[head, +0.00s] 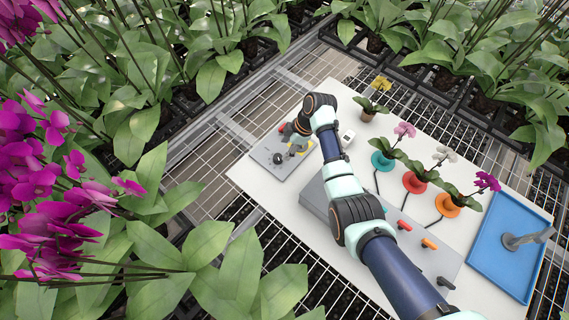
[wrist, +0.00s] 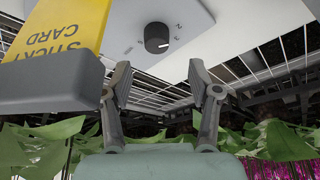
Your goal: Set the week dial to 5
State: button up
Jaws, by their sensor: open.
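The week dial (wrist: 157,38) is a black round knob on a light grey panel (wrist: 195,14). A white line on its face points to the lower right in the wrist view. In the head view the dial (head: 279,158) sits on the grey panel (head: 262,153) at the white table's left end. My gripper (wrist: 160,78) is open and empty, its fingers apart and clear of the dial. In the head view my gripper (head: 295,137) is over the panel, partly hidden.
A yellow sticky card (wrist: 63,28) in a grey holder (wrist: 50,85) stands close to the left finger. Leafy plants border the table.

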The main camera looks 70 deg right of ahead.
aim_at(278, 157)
jog(key=x, duration=0.2)
jog(key=b+x, duration=0.1)
jog(key=x, duration=0.2)
jog(key=b+x, duration=0.1)
jog(key=x, duration=0.1)
jog(key=shift+w+d+f, duration=0.15)
jog(key=shift+d+f, duration=0.1)
jog(key=shift+c, duration=0.2)
jog(key=c, duration=1.1)
